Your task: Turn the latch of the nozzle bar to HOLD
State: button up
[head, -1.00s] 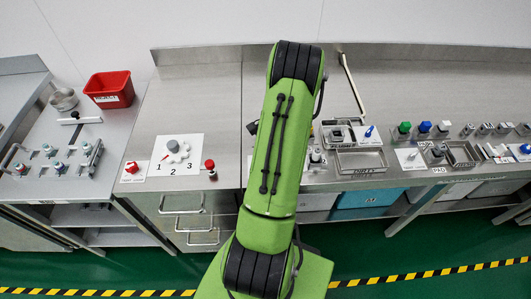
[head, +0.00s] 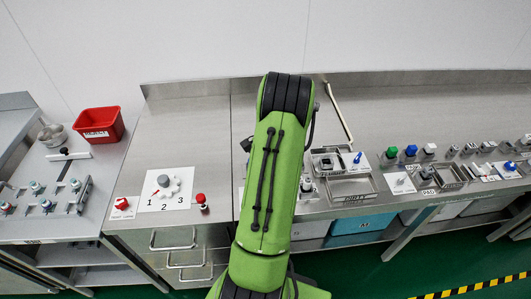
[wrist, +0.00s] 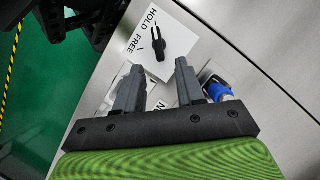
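The latch (wrist: 158,46) is a small black lever on a white plate (wrist: 180,20) printed HOLD and FREE, in the wrist view. Its narrow arm points up toward the printed HOLD side. My gripper (wrist: 157,68) is open and empty, with its two dark fingers just below the latch in the picture, one to each side. I cannot tell how high the fingers are above the plate. In the head view my green arm hides the gripper, and I cannot make out the latch.
A blue-capped part (wrist: 218,90) sits close to the right finger in the wrist view. In the head view the steel bench (head: 190,115) carries a numbered dial (head: 163,181), a red knob (head: 201,199) and trays (head: 350,188). A red bin (head: 98,124) stands at left.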

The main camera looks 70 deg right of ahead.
jog(key=p+v, duration=0.2)
jog(key=v, duration=0.8)
jog(key=shift+d+r, duration=0.15)
jog(key=shift+r, duration=0.2)
jog(key=w+a+r+n+h, duration=0.2)
jog(key=w+a+r+n, duration=0.4)
jog(key=a, duration=0.4)
jog(key=w+a+r+n+h, duration=0.2)
jog(key=w+a+r+n, duration=0.2)
jog(key=w+a+r, duration=0.5)
jog(key=s+a+n+t, duration=0.2)
jog(key=s+a+n, duration=0.3)
jog(key=a, duration=0.5)
jog(key=s+a+n+t, duration=0.2)
jog(key=s+a+n, duration=0.3)
jog(key=a, duration=0.5)
jog(key=shift+s+a+f+n, duration=0.2)
jog(key=shift+s+f+n, duration=0.15)
jog(key=shift+n, duration=0.55)
